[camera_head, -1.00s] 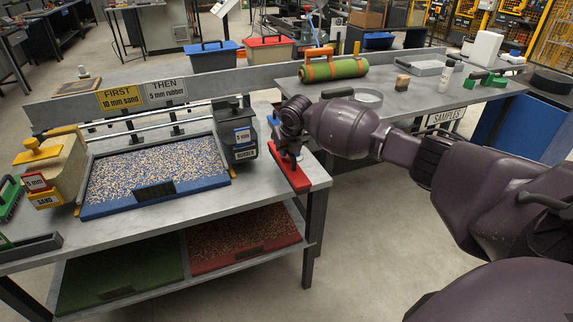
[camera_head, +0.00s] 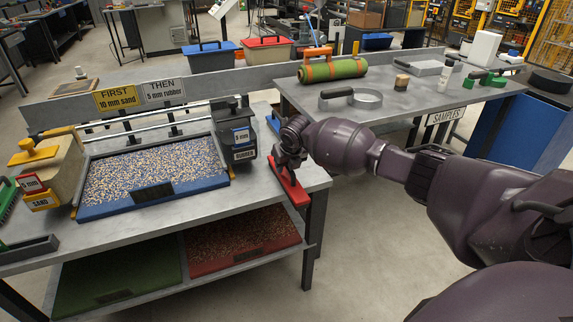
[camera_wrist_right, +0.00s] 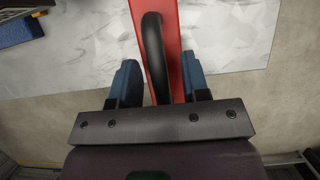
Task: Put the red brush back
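The red brush (camera_head: 296,190) is a long narrow red bar at the right end of the near bench (camera_head: 255,208). Its near end reaches past the bench's front edge. In the right wrist view the red brush (camera_wrist_right: 169,20) has a black arched handle (camera_wrist_right: 153,52). My right gripper (camera_head: 288,165) is over the brush. In the wrist view its two blue fingertips (camera_wrist_right: 158,82) stand on either side of the handle, with gaps on both sides. It looks open. The brush's underside is hidden. My left gripper is out of view.
A blue tray of granules (camera_head: 215,182), a dark rubber hopper (camera_head: 238,135) and a sand hopper (camera_head: 62,170) stand on the near bench. Floor is clear at front right.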

